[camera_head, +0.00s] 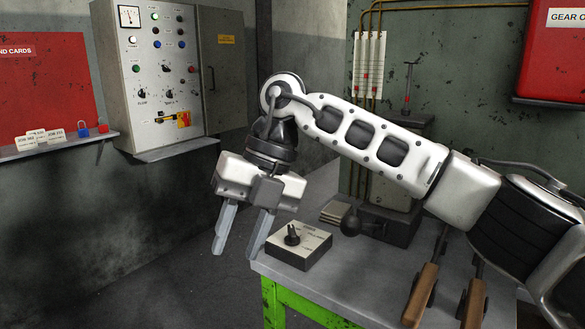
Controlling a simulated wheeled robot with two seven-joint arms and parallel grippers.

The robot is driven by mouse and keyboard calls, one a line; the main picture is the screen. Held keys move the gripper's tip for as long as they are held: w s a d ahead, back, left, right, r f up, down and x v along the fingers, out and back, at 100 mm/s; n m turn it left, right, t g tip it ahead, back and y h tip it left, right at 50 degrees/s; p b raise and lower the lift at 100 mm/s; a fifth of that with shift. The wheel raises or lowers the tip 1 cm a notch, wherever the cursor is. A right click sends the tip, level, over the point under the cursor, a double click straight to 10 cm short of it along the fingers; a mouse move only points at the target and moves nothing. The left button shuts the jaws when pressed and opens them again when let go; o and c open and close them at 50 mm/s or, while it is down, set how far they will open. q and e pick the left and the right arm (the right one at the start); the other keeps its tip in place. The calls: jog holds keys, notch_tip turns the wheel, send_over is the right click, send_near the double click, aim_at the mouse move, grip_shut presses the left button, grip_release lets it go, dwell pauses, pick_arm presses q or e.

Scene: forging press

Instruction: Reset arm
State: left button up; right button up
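My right arm reaches in from the right over a grey-topped table. My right gripper (241,236) hangs at the table's left corner with its two fingers apart and pointing down. Nothing shows between the fingers. My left gripper and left arm are not in view.
The table (345,284) with green legs holds two wooden-handled tools (424,293) at the front right. A grey control cabinet (148,62) hangs on the back wall, with a shelf of cards and padlocks (83,129) at left. Floor left of the table is clear.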

jog(key=s+a+g+y+p, duration=0.1)
jog(key=s+a+g+y, duration=0.5)
jog(key=s+a+y, duration=0.45)
jog(key=w+d+f+m+t+y+p, duration=0.1)
jog(key=w+d+m+t+y, duration=0.35)
jog(key=m+t, duration=0.55)
jog(key=w+d+f+m+t+y, duration=0.2)
jog(key=w+d+m+t+y, duration=0.3)
jog(key=m+t, duration=0.55)
jog(key=d+f+m+t+h, duration=0.6)
jog(key=d+f+m+h, duration=0.25)
jog(key=m+h, duration=0.3)
jog(key=s+d+f+m+g+h, duration=0.3)
jog(key=s+d+f, duration=0.3)
jog(key=f, duration=0.3)
jog(key=s+d+f+m+g+h+p, duration=0.1)
jog(key=s+d+f+m+g+h, duration=0.2)
jog(key=s+d+f+h, duration=0.3)
notch_tip(320, 180, down, 4)
jog(key=s+d+g, duration=0.1)
jog(key=s, duration=0.2)
jog(key=shift+d, duration=0.15)
